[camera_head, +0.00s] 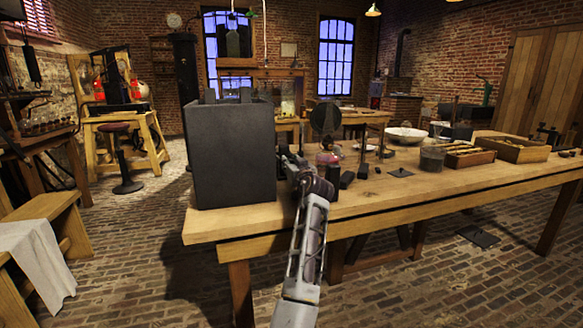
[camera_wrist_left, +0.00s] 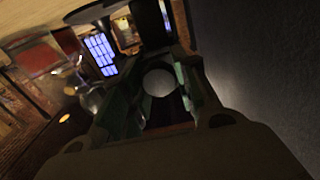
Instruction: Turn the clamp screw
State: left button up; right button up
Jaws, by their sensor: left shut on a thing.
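My left gripper (camera_head: 291,163) reaches over the table's front left part, just right of a big dark grey box-shaped jar (camera_head: 234,152). In the left wrist view the fingers (camera_wrist_left: 160,95) are closed in around a pale round piece (camera_wrist_left: 158,82), which seems to be the clamp screw's head. The screw cannot be made out in the head view, where the gripper covers that spot. The jar's dark side (camera_wrist_left: 270,70) fills the right of the wrist view, close beside the gripper. My right gripper is not in view.
The wooden table (camera_head: 420,200) extends to the right. A dark round disc on a stand (camera_head: 325,120) and a reddish glass vessel (camera_head: 328,158) stand just behind and right of the gripper.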

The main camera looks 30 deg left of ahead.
aim_at(291, 160)
pick_arm(q)
jog(key=shift+f, duration=0.25)
jog(key=o, duration=1)
jog(key=shift+r, duration=0.1)
jog(key=shift+r, duration=0.1)
jog(key=shift+r, duration=4.95)
